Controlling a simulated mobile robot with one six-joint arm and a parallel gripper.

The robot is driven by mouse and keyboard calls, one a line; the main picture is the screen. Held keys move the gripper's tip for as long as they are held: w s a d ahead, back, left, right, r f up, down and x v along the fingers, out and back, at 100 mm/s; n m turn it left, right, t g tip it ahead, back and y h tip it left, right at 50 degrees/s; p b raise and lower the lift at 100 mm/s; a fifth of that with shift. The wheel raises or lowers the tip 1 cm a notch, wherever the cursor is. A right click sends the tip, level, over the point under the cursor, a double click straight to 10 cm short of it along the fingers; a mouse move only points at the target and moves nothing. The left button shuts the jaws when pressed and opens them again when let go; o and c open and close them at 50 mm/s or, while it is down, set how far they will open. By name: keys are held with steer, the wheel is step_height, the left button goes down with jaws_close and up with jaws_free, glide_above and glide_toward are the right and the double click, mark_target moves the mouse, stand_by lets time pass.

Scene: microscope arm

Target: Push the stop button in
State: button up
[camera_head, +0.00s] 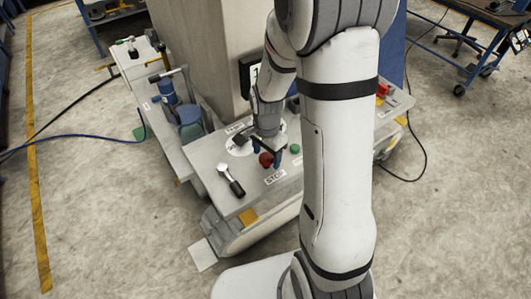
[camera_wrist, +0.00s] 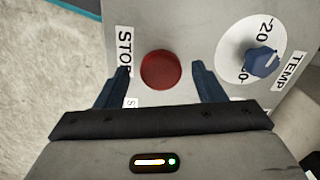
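The red stop button (camera_wrist: 161,70) is a round red cap on a grey panel, beside a white label reading STOP (camera_wrist: 125,52). In the wrist view it lies between the two blue fingers of my gripper (camera_wrist: 162,82), which are apart with nothing held between them. In the head view the red button (camera_head: 266,159) sits on the grey console top, with the STOP label (camera_head: 275,177) just in front of it. My gripper (camera_head: 268,158) is close above the button; I cannot tell whether it touches it.
A blue TEMP knob (camera_wrist: 262,62) on a white dial is right of the button in the wrist view. A black-handled lever (camera_head: 236,187) and a green button (camera_head: 295,149) are on the console (camera_head: 225,200). A blue-grey fixture (camera_head: 180,115) stands at left.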

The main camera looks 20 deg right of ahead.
mark_target(267, 157)
steer(key=c, duration=1.3)
steer(key=shift+f+b, duration=0.9)
steer(key=shift+b, duration=0.15)
jaws_close()
steer(key=shift+s+r, duration=0.1)
steer(key=shift+s, duration=0.05)
steer(key=o, duration=1.3)
jaws_free()
step_height(267, 157, up, 7)
steer(key=shift+f, duration=0.2)
steer(key=shift+r, duration=0.6)
